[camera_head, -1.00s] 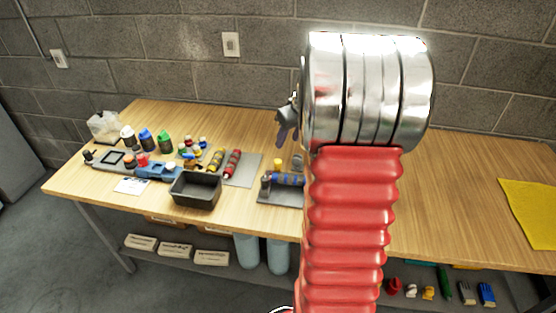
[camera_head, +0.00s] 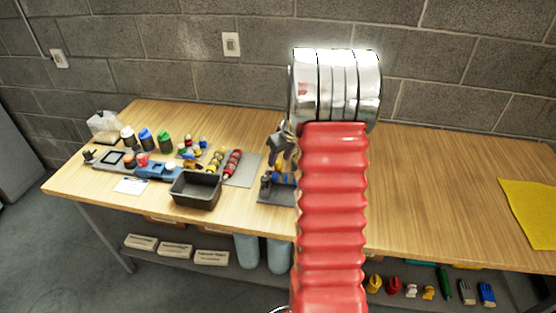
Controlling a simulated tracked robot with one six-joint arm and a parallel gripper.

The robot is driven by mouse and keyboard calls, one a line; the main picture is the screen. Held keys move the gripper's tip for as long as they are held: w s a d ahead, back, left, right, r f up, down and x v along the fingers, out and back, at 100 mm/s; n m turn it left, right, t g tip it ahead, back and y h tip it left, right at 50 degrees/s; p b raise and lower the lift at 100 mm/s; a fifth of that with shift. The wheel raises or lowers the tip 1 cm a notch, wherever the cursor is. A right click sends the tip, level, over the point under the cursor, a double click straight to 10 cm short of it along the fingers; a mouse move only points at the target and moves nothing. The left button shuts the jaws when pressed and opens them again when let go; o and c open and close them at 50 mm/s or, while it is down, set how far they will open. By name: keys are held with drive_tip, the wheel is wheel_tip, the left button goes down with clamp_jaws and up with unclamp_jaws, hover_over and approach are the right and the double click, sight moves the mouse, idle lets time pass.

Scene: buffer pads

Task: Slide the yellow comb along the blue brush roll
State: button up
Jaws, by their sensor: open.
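The blue brush roll (camera_head: 283,179) lies in a holder on a dark grey pad (camera_head: 273,195) at the middle of the bench. My red arm covers its right end. My gripper (camera_head: 281,160) is open and hangs just above and behind the roll, its fingers pointing down. The yellow comb is not clearly visible; the spot at the roll's back edge where a small yellow piece showed is now behind my gripper. I cannot tell whether the fingers are around it or above it.
A black bin (camera_head: 196,190) stands left of the pad. Bottles and small parts crowd the bench's left end. A yellow cloth (camera_head: 530,210) lies at the right; the bench before it is clear.

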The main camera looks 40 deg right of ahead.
drive_tip(key=shift+w+f, duration=0.25)
drive_tip(key=shift+f, duration=0.3)
drive_tip(key=shift+c, duration=0.5)
clamp_jaws()
